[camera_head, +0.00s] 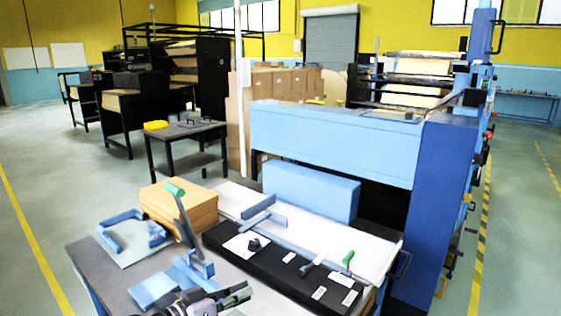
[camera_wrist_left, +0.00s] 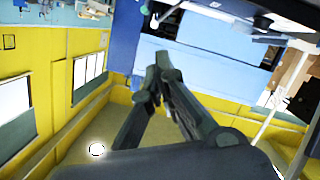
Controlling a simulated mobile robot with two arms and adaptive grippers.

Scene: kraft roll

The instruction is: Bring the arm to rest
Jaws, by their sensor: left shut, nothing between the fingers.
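My left gripper (camera_head: 240,294) is at the bottom of the head view, over the near edge of the grey workbench (camera_head: 90,250). Its dark fingers are shut with nothing between them. In the left wrist view the shut gripper (camera_wrist_left: 157,78) points up the picture, with the hall's yellow wall and windows behind it, tilted. Just behind the gripper in the head view is a blue tool with a lever (camera_head: 187,230) that has a green handle. My right gripper does not show.
On the bench are a stack of brown kraft sheets (camera_head: 178,207), a blue bracket (camera_head: 125,220) on a plate, and a black board (camera_head: 280,262) with small tools and labels. A big blue machine (camera_head: 335,140) stands behind. Open floor (camera_head: 50,200) lies to the left.

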